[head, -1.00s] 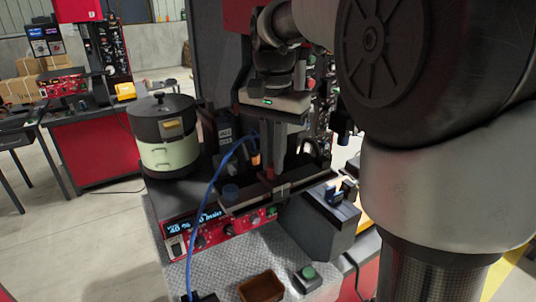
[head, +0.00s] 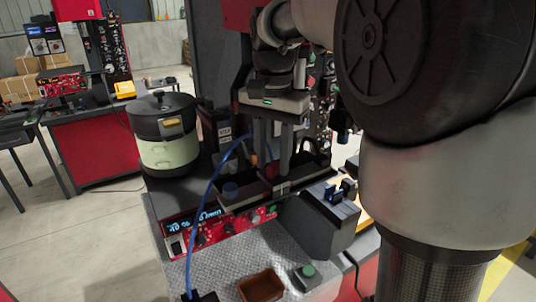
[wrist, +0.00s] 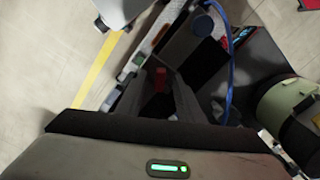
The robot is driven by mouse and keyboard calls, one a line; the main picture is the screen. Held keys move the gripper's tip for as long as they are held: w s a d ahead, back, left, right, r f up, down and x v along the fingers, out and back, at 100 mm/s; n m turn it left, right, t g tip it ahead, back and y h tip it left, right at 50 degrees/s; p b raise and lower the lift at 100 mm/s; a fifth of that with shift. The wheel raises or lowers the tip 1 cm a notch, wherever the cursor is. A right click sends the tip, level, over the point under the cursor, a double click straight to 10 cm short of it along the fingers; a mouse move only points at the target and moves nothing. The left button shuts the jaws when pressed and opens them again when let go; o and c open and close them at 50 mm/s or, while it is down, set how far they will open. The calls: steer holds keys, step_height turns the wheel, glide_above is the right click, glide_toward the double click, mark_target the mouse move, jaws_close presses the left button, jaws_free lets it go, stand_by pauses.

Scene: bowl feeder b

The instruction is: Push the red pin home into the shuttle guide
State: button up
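My gripper (head: 273,172) points down over the dark shuttle guide (head: 240,205) on the machine. Its two grey fingers stand apart, with a gap between them. In the wrist view my gripper (wrist: 160,88) is also open, and a red part that looks like the red pin (wrist: 159,78) shows between the fingers. I cannot tell whether either finger touches it or how deep it sits. In the head view the fingers and guide walls mostly hide the pin.
A blue knob (head: 231,190) stands at the guide's left end, with a blue cable (head: 208,200) arching beside it. A round lidded bowl unit (head: 168,135) stands left. A grey box with a blue part (head: 325,215), a green button (head: 307,271) and a brown tray (head: 262,286) are nearer.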

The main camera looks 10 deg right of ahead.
steer(key=shift+r, duration=0.1)
step_height(320, 180, up, 16)
steer(key=p, duration=0.2)
steer(key=s+f+n+t, duration=0.5)
steer(key=s+f+n, duration=0.3)
steer(key=s+f, duration=0.9)
steer(key=shift+s+t, duration=0.3)
steer(key=shift+s, duration=0.35)
steer(key=shift+o, duration=0.3)
